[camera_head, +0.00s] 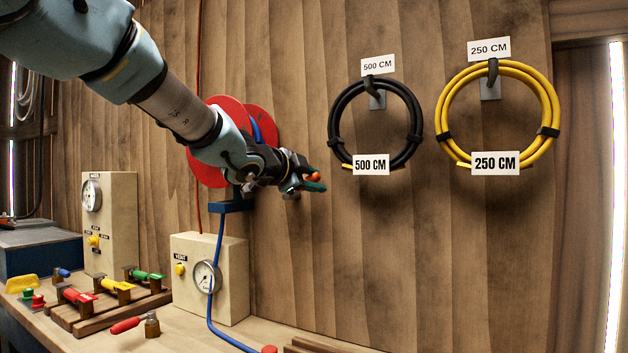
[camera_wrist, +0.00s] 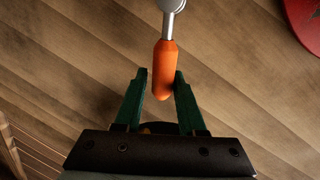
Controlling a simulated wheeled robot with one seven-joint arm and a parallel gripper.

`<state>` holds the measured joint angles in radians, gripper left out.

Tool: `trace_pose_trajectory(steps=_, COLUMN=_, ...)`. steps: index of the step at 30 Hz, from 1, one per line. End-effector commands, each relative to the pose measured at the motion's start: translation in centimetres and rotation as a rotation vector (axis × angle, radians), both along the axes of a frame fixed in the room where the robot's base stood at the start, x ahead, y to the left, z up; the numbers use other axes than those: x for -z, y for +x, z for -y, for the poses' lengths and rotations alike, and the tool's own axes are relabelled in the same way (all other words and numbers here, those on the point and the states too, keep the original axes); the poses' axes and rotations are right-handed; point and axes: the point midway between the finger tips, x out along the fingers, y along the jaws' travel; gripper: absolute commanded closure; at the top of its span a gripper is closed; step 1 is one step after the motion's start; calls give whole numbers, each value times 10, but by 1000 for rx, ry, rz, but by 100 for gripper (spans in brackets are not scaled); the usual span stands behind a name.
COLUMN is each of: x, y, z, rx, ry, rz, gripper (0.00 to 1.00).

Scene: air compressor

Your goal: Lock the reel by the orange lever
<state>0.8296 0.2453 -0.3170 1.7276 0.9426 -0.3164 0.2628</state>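The orange lever (camera_wrist: 164,68) hangs from a grey metal rod in the wrist view, with its rounded lower end between my gripper's two green fingers (camera_wrist: 161,78). The fingers stand apart on either side. A small gap shows on the left, and the right finger is very close to the lever; I cannot tell if it touches. In the head view the lever tip (camera_head: 314,176) shows just above my gripper (camera_head: 310,186). The red reel (camera_head: 262,112) with blue hose is on the wall, partly hidden behind my arm. Its red edge (camera_wrist: 308,22) shows top right in the wrist view.
A black hose coil (camera_head: 334,125) and a yellow hose coil (camera_head: 550,100) hang on the wall to the right. Below are a gauge box (camera_head: 235,295), a blue hose (camera_head: 211,305) and a bench with coloured-handled fittings (camera_head: 112,284). The wall around my gripper is bare.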

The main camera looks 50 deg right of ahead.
Motion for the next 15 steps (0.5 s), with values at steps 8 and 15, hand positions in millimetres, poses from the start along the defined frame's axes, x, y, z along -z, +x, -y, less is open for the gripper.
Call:
trace_pose_trajectory(steps=8, x=-1, y=0, z=0, rx=0, ry=-2, rz=-1, gripper=41)
trace_pose_trajectory(steps=15, x=-3, y=-1, z=-7, rx=-1, ry=-3, rz=1, gripper=41)
